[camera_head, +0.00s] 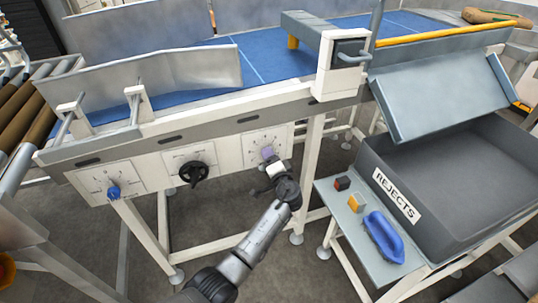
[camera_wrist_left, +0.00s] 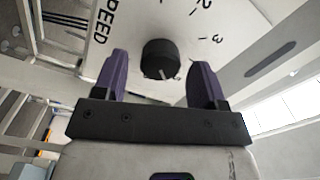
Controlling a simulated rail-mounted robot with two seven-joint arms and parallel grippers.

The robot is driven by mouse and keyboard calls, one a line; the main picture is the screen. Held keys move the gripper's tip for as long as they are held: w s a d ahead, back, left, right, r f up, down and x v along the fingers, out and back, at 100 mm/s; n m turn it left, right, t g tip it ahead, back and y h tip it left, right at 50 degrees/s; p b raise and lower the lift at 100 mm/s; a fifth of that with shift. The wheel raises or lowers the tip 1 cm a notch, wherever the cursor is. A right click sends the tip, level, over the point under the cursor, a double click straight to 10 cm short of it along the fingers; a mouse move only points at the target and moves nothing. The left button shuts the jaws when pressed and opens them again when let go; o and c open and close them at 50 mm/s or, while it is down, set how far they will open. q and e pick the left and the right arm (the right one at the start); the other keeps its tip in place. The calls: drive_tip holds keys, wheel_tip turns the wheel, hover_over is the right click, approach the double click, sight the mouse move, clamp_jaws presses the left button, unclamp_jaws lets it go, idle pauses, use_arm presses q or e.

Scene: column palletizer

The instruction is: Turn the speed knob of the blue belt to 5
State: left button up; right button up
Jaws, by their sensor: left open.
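The blue belt (camera_head: 300,62) runs along the top of a white and grey conveyor frame. On its front, the right panel (camera_head: 253,145) carries a dial, and my left gripper (camera_head: 268,154) is in front of it, hiding its knob. In the left wrist view the black speed knob (camera_wrist_left: 160,58) sits on a white dial plate (camera_wrist_left: 125,25) marked SPEED, with 2 and 3 readable. My left gripper's purple fingers (camera_wrist_left: 160,72) are open on either side of the knob, with a gap at each side. A small light mark shows on the knob; which number it points to I cannot tell.
A blue knob (camera_head: 113,192) and a black handwheel (camera_head: 194,173) are on the panels to the left. A side shelf (camera_head: 345,215) holds small blocks and a blue item (camera_head: 383,237), beside the dark REJECTS bin (camera_head: 440,185). Frame legs stand below.

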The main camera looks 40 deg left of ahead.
use_arm(q)
drive_tip(key=p+v, duration=0.2)
drive_tip(key=v, duration=0.9)
drive_tip(key=shift+s+d, duration=0.15)
drive_tip(key=shift+d, duration=0.15)
